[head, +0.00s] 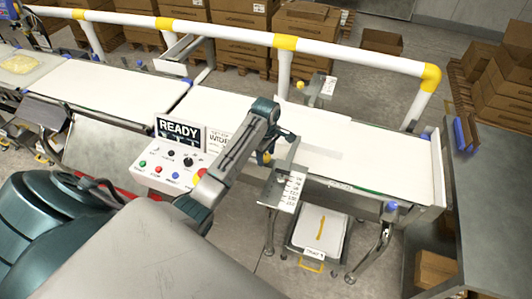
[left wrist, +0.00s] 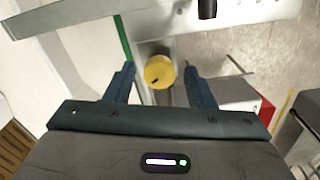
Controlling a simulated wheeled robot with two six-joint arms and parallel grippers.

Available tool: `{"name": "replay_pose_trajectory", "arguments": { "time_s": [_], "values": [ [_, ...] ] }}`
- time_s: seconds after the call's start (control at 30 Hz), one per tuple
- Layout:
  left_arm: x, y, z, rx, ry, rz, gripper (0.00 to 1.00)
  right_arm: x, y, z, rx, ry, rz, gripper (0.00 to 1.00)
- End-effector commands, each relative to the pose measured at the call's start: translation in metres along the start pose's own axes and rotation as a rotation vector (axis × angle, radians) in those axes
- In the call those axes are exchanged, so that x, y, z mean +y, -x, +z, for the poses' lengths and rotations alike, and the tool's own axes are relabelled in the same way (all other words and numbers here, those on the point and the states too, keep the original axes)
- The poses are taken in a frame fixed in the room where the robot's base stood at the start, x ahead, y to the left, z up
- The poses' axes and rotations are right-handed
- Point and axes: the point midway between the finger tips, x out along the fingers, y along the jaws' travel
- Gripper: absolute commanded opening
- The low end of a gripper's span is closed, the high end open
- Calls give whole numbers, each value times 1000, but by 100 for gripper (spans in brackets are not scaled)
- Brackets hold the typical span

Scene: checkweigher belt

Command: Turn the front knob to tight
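The front knob (left wrist: 159,73) is round and yellow with a small dark mark near its lower edge in the left wrist view. In the head view a bit of the yellow knob (head: 267,158) shows at the near side of the belt, mostly hidden by my left gripper. My left gripper (left wrist: 159,69) is open, with one dark finger on each side of the knob. Gaps show between the fingers and the knob, so they do not appear to touch it. In the head view my left gripper (head: 272,143) reaches in over the belt's near edge. My right gripper is not in view.
A control box (head: 172,160) with coloured buttons and a READY display (head: 180,131) stands left of my left gripper. A plate with scale marks (head: 290,192) sits just right of the knob. The white belt (head: 370,152) and a white guard rail (head: 220,31) lie behind.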

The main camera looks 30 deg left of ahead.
Motion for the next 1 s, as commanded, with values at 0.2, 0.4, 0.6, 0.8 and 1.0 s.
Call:
{"name": "replay_pose_trajectory", "arguments": {
  "time_s": [0.2,0.4,0.6,0.8,1.0],
  "values": [
    [0,0,0,0,0,0,8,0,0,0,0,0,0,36],
    [0,0,0,0,-10,0,8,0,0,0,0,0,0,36],
    [0,0,0,1,-73,0,8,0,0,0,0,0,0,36],
    [0,0,0,1,-209,0,8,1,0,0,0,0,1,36],
    [0,0,0,1,-393,0,8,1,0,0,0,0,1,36]
  ]
}}
